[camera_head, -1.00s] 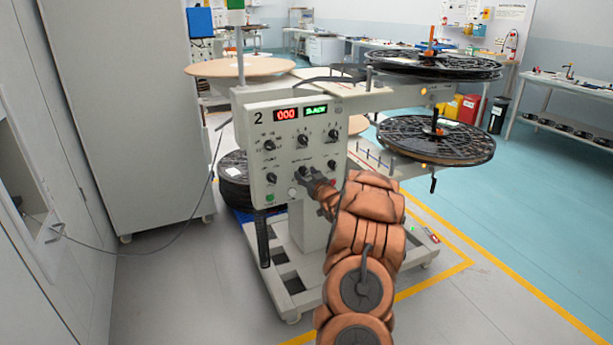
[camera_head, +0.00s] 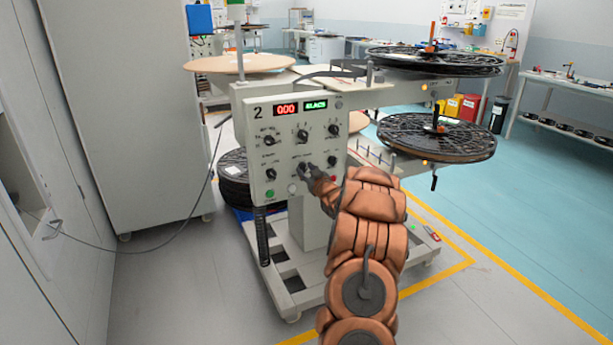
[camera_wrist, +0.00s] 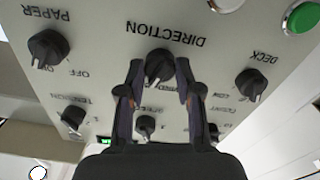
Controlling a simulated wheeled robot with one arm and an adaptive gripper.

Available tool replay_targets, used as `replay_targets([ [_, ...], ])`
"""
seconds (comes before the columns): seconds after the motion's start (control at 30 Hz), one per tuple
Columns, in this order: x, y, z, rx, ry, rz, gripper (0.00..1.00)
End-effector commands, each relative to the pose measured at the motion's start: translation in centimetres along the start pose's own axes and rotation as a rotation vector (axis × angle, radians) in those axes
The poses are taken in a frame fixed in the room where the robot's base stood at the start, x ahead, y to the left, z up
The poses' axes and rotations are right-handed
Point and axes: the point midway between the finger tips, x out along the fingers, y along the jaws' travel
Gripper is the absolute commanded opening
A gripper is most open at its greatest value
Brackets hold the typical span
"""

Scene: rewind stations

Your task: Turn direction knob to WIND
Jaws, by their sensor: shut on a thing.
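The direction knob (camera_wrist: 159,64) is a black knob under the label DIRECTION, which appears upside down in the wrist view. My gripper (camera_wrist: 159,72) has one finger on each side of this knob and is shut on it. The knob's position labels are mostly hidden by the fingers, so I cannot tell its setting. In the head view my gripper (camera_head: 308,172) is at the lower middle of the control panel (camera_head: 289,112) of station 2, and my arm comes in from the lower right.
Other black knobs sit close around, including PAPER (camera_wrist: 47,47) and DECK (camera_wrist: 250,84). A green button (camera_wrist: 302,17) is near the panel edge. Reels (camera_head: 437,138) stick out to the right. A grey cabinet (camera_head: 125,120) stands on the left.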

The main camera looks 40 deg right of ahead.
Motion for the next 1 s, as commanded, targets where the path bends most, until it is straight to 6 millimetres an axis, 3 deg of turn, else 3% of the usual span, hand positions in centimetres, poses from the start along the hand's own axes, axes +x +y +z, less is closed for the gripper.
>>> replay_targets([
  [0.6, 0.01, -0.02, 0.28, -0.568, 0.005, 0.003, 0.00],
  [1.0, 0.03, -0.07, 0.16, -0.818, 0.003, 0.001, 0.00],
])
